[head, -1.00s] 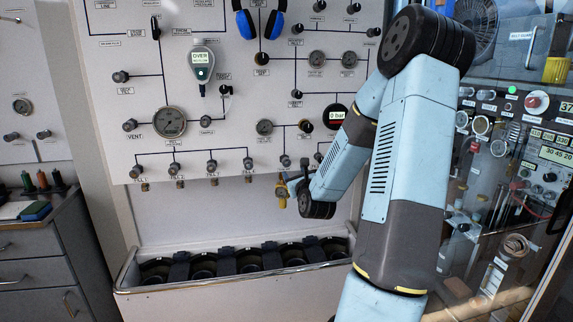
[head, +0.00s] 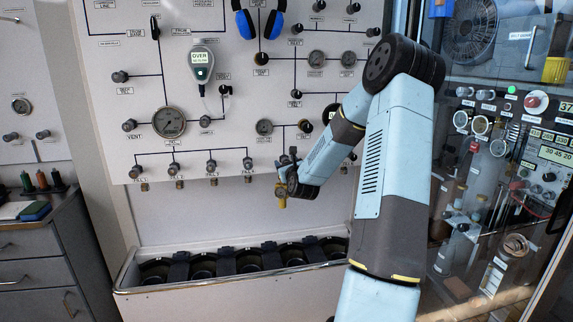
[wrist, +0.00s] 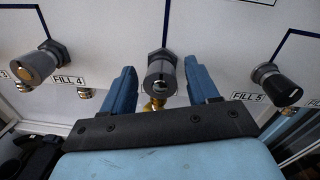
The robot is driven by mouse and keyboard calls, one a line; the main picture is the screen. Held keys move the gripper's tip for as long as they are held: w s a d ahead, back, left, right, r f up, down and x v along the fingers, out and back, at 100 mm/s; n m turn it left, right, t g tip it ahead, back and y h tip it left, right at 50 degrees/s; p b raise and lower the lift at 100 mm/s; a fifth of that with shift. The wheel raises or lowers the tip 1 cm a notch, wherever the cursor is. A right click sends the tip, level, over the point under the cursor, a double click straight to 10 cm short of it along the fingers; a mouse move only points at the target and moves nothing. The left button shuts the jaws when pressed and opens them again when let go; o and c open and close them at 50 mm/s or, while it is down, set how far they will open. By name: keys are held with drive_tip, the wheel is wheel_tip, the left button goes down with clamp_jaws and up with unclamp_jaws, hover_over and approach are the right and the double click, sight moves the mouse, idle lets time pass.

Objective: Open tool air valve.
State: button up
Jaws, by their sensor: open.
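A dark grey valve knob (wrist: 162,75) with a brass fitting (wrist: 157,104) below it is on the white panel between the FILL 4 and FILL 5 labels. Its own label is not visible in the wrist view. My gripper (wrist: 161,86) is open, with one blue finger on each side of this knob. A gap shows between each finger and the knob, and I cannot tell whether the fingertips reach past its front. In the head view my gripper (head: 288,162) is at the lower panel edge and hides most of the knob; the brass fitting (head: 281,192) shows below.
The FILL 4 knob (wrist: 40,62) is to the left and the FILL 5 knob (wrist: 275,85) to the right. A large gauge (head: 169,122) is on the panel. A bin (head: 200,284) with dark round slots stands below. A glass-fronted cabinet (head: 490,150) is at the right.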

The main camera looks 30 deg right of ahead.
drive_tip(key=c, duration=1)
drive_tip(key=shift+c, duration=0.2)
drive_tip(key=shift+n, duration=0.3)
